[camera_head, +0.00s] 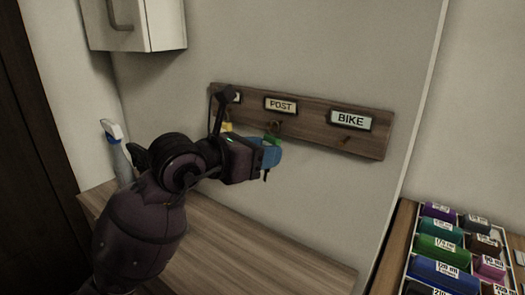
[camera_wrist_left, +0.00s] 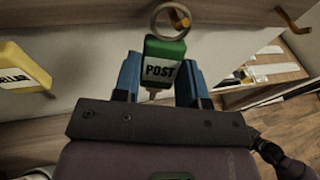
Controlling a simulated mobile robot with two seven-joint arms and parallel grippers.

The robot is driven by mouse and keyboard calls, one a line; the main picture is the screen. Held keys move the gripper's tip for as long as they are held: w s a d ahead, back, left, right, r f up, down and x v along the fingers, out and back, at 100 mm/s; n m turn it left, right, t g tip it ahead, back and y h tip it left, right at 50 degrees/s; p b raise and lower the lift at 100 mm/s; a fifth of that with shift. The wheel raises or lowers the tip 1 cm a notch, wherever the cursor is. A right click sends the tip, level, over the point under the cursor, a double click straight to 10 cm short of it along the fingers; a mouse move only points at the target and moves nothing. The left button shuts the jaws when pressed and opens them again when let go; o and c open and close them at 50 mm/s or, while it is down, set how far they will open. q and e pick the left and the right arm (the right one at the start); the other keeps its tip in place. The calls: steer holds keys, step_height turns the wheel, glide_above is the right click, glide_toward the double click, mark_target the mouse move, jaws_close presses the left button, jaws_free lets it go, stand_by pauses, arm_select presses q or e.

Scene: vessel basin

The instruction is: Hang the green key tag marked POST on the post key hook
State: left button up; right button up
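The green key tag marked POST (camera_wrist_left: 163,68) is between the blue fingers of my left gripper (camera_wrist_left: 160,82), which lie close against both its sides. Its metal ring (camera_wrist_left: 157,25) overlaps the post key hook (camera_wrist_left: 180,18) and looks to be around it. In the head view the green tag (camera_head: 272,138) shows just below the POST label (camera_head: 281,105), with my left gripper (camera_head: 267,155) at it. The hook itself is mostly hidden there. My right gripper is not in view.
The wooden hook board (camera_head: 310,128) is on the wall. A yellow tag (camera_wrist_left: 22,68) hangs left of the green one. The BIKE hook (camera_head: 346,140) is bare. A white cabinet (camera_head: 135,25) is above left, and a tray of coloured rolls (camera_head: 445,250) stands at right.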

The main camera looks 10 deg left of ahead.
arm_select(q)
steer(key=o, duration=0.5)
steer(key=shift+a, duration=0.1)
